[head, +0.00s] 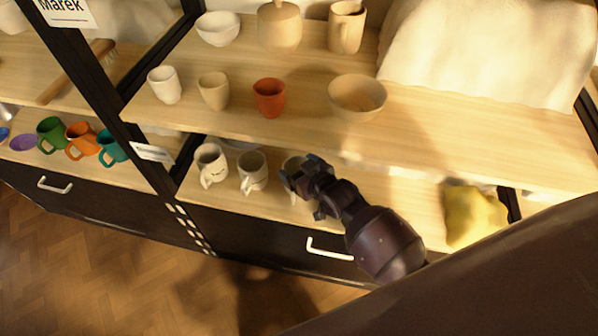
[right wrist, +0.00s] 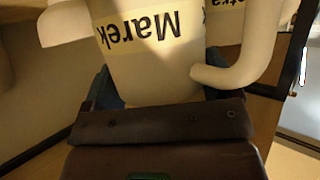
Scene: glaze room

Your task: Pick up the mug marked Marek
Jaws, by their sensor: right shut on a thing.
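The cream mug marked Marek (right wrist: 150,60) fills the middle of the right wrist view, its black lettering upside down there and its handle to the right. My right gripper (right wrist: 160,95) is shut on its body, one finger on each side. In the head view, the gripper (head: 302,176) covers most of this mug (head: 291,166) on the lower shelf. I cannot tell whether the mug touches the shelf. A second mug with lettering ending in "tra" (right wrist: 226,22) shows behind it. My left gripper is not in view.
Two more cream mugs, one at left (head: 211,166) and one nearer (head: 252,173), stand beside the gripper. The upper shelf (head: 440,135) hangs close above, carrying cups and bowls. A yellow cloth (head: 472,216) lies at right. A sign reading Marek (head: 68,9) is at top left.

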